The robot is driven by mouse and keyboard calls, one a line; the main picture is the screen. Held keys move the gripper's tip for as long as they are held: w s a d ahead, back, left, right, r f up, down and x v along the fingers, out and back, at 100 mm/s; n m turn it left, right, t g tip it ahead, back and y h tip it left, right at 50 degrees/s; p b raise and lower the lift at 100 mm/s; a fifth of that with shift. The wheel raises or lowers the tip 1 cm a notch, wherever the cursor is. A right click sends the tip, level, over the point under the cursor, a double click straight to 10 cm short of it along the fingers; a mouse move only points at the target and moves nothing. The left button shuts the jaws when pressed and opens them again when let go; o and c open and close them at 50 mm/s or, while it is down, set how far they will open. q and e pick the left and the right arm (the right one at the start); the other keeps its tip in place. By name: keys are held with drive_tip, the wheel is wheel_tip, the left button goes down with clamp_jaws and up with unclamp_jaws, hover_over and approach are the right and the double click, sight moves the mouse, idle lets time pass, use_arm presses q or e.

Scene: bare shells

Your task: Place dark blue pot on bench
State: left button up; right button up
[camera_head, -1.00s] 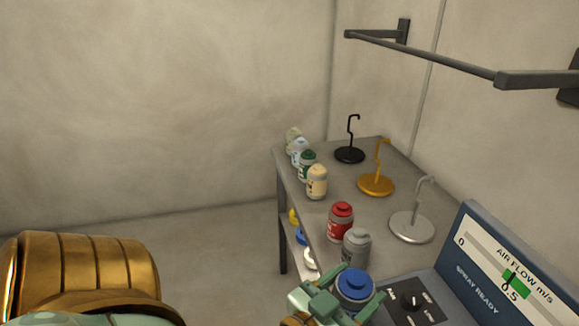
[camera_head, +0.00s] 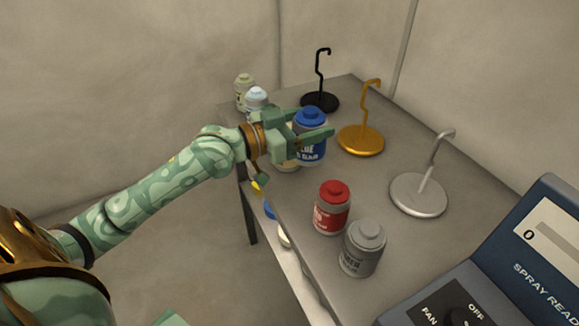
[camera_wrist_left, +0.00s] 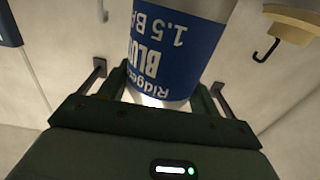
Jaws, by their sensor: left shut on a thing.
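The dark blue pot (camera_head: 311,150) has a blue lid and a blue label. It is upright between the fingers of my left gripper (camera_head: 314,124), which is shut on it. The pot also fills the upper middle of the left wrist view (camera_wrist_left: 178,45), its label upside down there. In the head view the pot is over the grey bench (camera_head: 465,220), behind the red pot and left of the gold hook stand. I cannot tell whether its base touches the bench top.
A red pot (camera_head: 332,208) and a grey pot (camera_head: 361,249) stand nearer. A cream pot (camera_head: 287,163) is mostly hidden by my gripper. Pale pots (camera_head: 244,92) stand behind. Black (camera_head: 320,102), gold (camera_head: 360,140) and silver (camera_head: 418,196) hook stands line the right. A blue control box (camera_head: 500,270) sits in front.

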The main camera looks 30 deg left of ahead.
use_arm(q)
wheel_tip(320, 180, down, 10)
drive_tip(key=b, duration=0.5)
drive_tip(key=shift+s+d, duration=0.1)
drive_tip(key=shift+d, duration=0.05)
drive_tip(key=shift+f+b, duration=0.2)
drive_tip(key=shift+b, duration=0.15)
drive_tip(key=shift+r, duration=0.2)
drive_tip(key=shift+f, duration=0.15)
drive_tip(key=o, duration=1.2)
